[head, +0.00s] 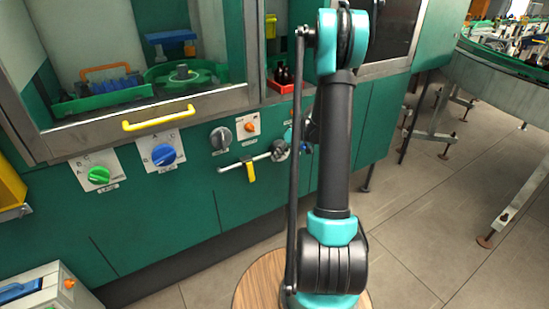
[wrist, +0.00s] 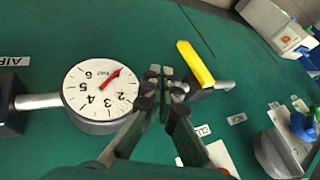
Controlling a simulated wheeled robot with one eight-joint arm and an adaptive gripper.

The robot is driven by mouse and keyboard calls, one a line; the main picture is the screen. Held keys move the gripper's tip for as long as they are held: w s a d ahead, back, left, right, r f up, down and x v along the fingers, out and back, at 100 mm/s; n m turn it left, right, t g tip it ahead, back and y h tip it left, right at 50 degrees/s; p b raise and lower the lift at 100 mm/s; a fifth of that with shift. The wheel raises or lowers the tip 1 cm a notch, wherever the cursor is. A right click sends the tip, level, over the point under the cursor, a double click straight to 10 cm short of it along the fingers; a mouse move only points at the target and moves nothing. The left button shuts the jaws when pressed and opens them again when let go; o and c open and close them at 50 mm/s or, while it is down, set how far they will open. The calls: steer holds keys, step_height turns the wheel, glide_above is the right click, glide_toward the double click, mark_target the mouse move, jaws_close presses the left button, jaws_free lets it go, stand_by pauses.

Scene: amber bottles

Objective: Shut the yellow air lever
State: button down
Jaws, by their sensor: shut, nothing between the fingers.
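The yellow air lever (head: 250,172) hangs down from a thin metal pipe on the green cabinet front in the head view. In the wrist view the yellow lever (wrist: 195,64) slants across the pipe, its free end toward the upper left. My gripper (wrist: 160,78) is shut and empty. In the wrist view its fingertips appear between the round pressure gauge (wrist: 100,88) and the lever, close beside the lever's pivot. Whether the tips touch the pipe or lever cannot be told. In the head view my arm largely hides the gripper.
A grey knob (head: 220,138), a blue knob (head: 163,155) and a green knob (head: 98,175) stick out of the panel. A yellow handle (head: 158,117) is above them. A grey box (head: 45,288) stands at lower left. Open floor (head: 420,225) lies to the right.

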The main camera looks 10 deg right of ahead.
mark_target(251, 172)
steer(key=a+f, duration=0.6)
steer(key=a, duration=0.1)
steer(key=shift+w+a, duration=0.15)
steer(key=shift+a, duration=0.2)
steer(key=shift+f, duration=0.1)
steer(key=shift+s+a+f, duration=0.25)
steer(key=shift+a, duration=0.3)
